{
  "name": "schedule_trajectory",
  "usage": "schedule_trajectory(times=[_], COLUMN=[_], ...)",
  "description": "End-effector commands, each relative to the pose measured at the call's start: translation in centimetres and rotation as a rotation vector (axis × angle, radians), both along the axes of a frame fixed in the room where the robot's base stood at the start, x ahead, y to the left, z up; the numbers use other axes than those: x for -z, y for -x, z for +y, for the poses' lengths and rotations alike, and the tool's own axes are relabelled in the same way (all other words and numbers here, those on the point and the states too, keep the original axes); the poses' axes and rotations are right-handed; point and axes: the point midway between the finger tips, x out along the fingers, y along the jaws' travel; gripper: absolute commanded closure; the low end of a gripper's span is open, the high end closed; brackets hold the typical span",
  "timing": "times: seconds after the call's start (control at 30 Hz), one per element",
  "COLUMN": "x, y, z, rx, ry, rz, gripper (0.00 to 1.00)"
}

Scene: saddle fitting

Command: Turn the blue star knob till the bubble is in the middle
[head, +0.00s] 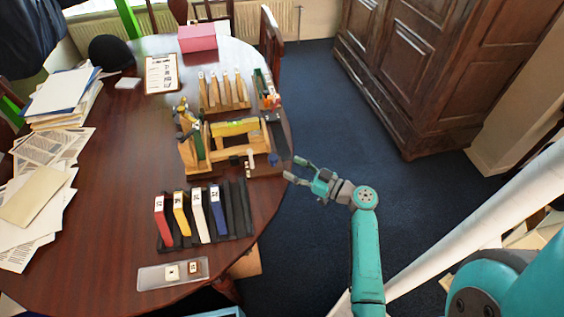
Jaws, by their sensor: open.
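A wooden fixture (198,163) stands on the table, with a yellow-green level (236,127) lying across its upper part. The bubble in the level is too small to make out. A small dark blue knob (273,159) sits at the fixture's right end, near the table edge; its star shape is not clear at this size. My gripper (293,168) is open and empty, just right of the knob, with its fingers pointing left towards it. A small gap shows between the fingertips and the knob.
A black rack with several coloured blocks (197,213) stands in front of the fixture, and a clear tray (172,274) lies nearer. Behind it stands a wooden rack of upright tools (224,92). Papers (40,195) cover the left side. Open blue floor (325,105) lies right of the table.

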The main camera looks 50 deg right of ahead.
Motion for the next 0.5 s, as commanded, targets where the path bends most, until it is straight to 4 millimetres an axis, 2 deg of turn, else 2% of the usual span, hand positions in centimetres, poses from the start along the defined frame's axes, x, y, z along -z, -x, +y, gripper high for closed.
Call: schedule_trajectory(times=[0.03,0.2,0.5], x=[0.1,0.0,0.0], y=[0.9,2.7,3.6], z=[-0.2,-0.6,-0.7], rx=[0.003,0.003,0.0], ry=[-0.001,-0.001,-0.001], rz=[0.0,0.0,0.0], gripper=[0.42,0.42,0.42])
